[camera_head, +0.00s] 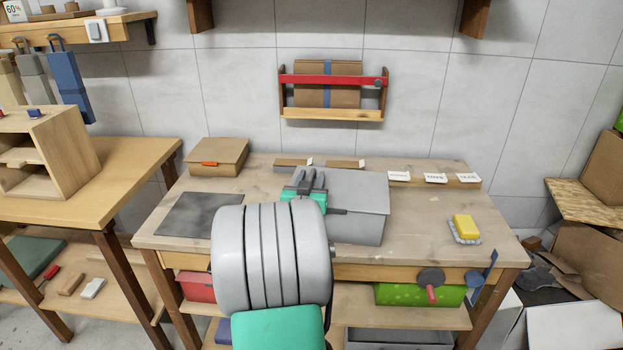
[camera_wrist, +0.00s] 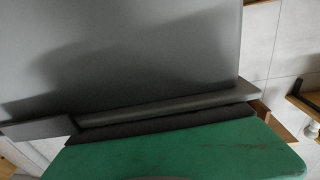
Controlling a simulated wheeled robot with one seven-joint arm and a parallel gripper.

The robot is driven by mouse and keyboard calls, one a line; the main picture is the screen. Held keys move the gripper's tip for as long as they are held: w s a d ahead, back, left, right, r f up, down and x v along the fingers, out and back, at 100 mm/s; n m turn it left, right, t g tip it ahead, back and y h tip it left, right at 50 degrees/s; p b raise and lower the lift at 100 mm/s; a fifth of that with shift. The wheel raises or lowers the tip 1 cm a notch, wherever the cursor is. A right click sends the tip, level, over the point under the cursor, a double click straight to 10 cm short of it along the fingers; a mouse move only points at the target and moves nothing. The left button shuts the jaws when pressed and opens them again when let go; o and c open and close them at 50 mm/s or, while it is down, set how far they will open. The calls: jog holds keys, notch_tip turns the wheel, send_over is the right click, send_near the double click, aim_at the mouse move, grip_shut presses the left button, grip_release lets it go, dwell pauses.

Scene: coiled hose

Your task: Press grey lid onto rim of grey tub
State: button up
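The grey tub (camera_head: 360,232) stands on the workbench, right of centre in the head view. The flat grey lid (camera_head: 358,187) lies over its top, with its edge along the tub's rim. I cannot tell whether it is fully seated. My gripper (camera_head: 336,211), with a green body, is at the lid's left front part, its dark finger close to or touching the lid. In the wrist view the lid's grey surface (camera_wrist: 130,50) fills most of the picture beyond my gripper (camera_wrist: 150,118). The finger gap is not clear. My forearm hides the tub's left front.
A yellow sponge (camera_head: 464,226) lies at the bench's right. A dark mat (camera_head: 199,214) and a cardboard box (camera_head: 217,156) are at the left. White labels (camera_head: 436,178) stand along the back. A red-barred wall rack (camera_head: 333,80) hangs behind. The bench right of the tub is mostly free.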

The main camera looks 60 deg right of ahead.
jog(key=b+v, duration=0.1)
jog(key=v, duration=0.6)
jog(key=shift+s+a, duration=0.2)
jog(key=shift+a, duration=0.25)
jog(key=shift+d, duration=0.1)
